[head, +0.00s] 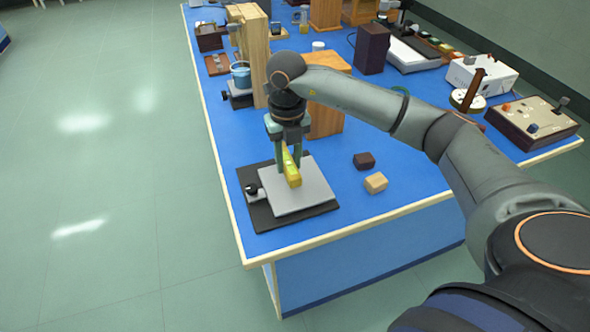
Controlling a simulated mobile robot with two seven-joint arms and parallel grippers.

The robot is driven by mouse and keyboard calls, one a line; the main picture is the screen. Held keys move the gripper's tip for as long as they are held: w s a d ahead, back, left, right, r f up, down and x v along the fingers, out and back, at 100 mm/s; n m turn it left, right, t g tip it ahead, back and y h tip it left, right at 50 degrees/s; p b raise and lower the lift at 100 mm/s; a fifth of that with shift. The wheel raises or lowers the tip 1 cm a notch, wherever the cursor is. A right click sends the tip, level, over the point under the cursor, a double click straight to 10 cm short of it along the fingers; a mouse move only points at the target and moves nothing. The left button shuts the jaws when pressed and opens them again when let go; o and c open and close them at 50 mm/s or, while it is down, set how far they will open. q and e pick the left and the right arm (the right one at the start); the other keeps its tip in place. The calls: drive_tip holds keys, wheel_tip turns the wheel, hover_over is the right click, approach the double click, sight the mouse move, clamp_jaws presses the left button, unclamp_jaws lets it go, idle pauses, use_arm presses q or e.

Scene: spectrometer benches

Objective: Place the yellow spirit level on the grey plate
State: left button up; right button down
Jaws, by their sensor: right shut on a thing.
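The yellow spirit level (292,172) is a small yellow bar over the grey plate (315,195). The grey plate lies on a dark base (258,216) near the front left corner of the blue bench. My right gripper (289,163) points down and is shut on the spirit level, with its fingers on either side of the bar. I cannot tell whether the level touches the plate or hangs just above it. My left gripper is not in view.
A dark block (364,161) and a tan block (376,182) lie right of the plate. Wooden boxes (328,118) and a blue beaker (241,75) stand behind. A control box (532,122) stands at the right edge. The bench's front strip is clear.

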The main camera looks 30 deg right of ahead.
sight(295, 173)
drive_tip(key=shift+w+d+f, duration=0.25)
drive_tip(key=shift+d+f, duration=0.6)
drive_tip(key=shift+f, duration=0.2)
drive_tip(key=shift+w+d+f+p, duration=0.1)
drive_tip(key=shift+f+p, duration=0.05)
drive_tip(key=shift+f, duration=0.75)
drive_tip(key=shift+d+f+p, duration=0.1)
drive_tip(key=shift+f+p, duration=0.05)
drive_tip(key=shift+f, duration=0.75)
drive_tip(key=shift+f, duration=0.2)
drive_tip(key=c, duration=0.6)
unclamp_jaws()
wheel_tip(295, 173, up, 12)
drive_tip(key=shift+r+b, duration=0.2)
drive_tip(key=shift+b, duration=0.1)
